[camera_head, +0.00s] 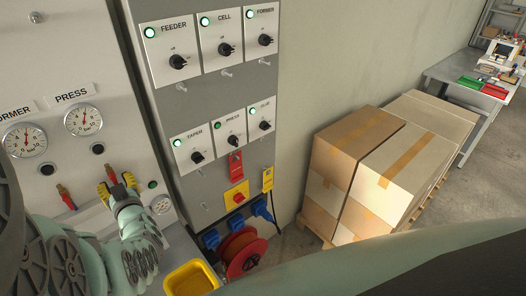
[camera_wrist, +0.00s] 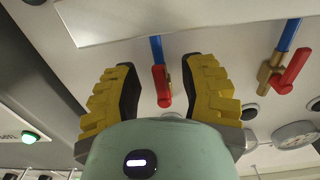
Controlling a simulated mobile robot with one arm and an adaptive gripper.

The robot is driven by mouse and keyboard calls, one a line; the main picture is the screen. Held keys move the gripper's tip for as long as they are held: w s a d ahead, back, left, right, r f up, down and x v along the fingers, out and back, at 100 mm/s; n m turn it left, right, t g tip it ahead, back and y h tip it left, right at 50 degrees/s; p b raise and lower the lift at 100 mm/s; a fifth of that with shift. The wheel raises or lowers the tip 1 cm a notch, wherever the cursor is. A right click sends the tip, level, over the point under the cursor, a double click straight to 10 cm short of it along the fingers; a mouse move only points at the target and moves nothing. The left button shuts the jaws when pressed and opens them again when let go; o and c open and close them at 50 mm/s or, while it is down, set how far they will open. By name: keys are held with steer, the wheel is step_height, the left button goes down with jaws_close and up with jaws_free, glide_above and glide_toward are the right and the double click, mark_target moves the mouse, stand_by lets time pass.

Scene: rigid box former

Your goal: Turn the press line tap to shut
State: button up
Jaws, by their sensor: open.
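The press line tap has a red handle (camera_head: 110,174), below the PRESS gauge (camera_head: 83,120) on the grey panel. In the wrist view, its red handle (camera_wrist: 162,86) hangs roughly in line with its blue pipe (camera_wrist: 157,48). My gripper (camera_head: 117,187) is at this tap, with yellow fingers and dark pads. In the wrist view, my gripper (camera_wrist: 162,78) is open, with one finger on each side of the handle. Gaps show beside the handle; contact is not clear. The tap's body is mostly hidden.
The former line tap (camera_head: 66,196) is to the left; its red handle (camera_wrist: 293,71) is angled from its pipe. A switch cabinet (camera_head: 188,105), yellow bin (camera_head: 191,279) and red cable reel (camera_head: 241,252) are to the right. Stacked boxes (camera_head: 352,140) stand further right.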

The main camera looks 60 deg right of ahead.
mark_target(100, 175)
jaws_close()
stand_by(0.3)
steer(key=shift+a+m, duration=0.1)
steer(key=shift+m, duration=0.2)
steer(key=m, duration=0.3)
steer(key=a+m+p, duration=0.1)
steer(key=m, duration=0.2)
steer(key=m+p, duration=0.1)
steer(key=m, duration=0.1)
steer(key=shift+w+a+r+m, duration=0.25)
steer(key=shift+a+r+m, duration=0.15)
steer(key=m, duration=0.2)
steer(key=m+p, duration=0.1)
steer(key=m, duration=0.1)
steer(key=shift+a+r, duration=0.2)
steer(key=shift+r, duration=0.2)
steer(key=shift+w+r+m+b, duration=0.1)
steer(key=shift+r+m+b, duration=0.1)
steer(key=shift+m, duration=0.9)
steer(key=shift+r+m+b, duration=0.1)
steer(key=shift+r+m, duration=0.1)
steer(key=shift+m, duration=0.9)
steer(key=shift+r, duration=0.1)
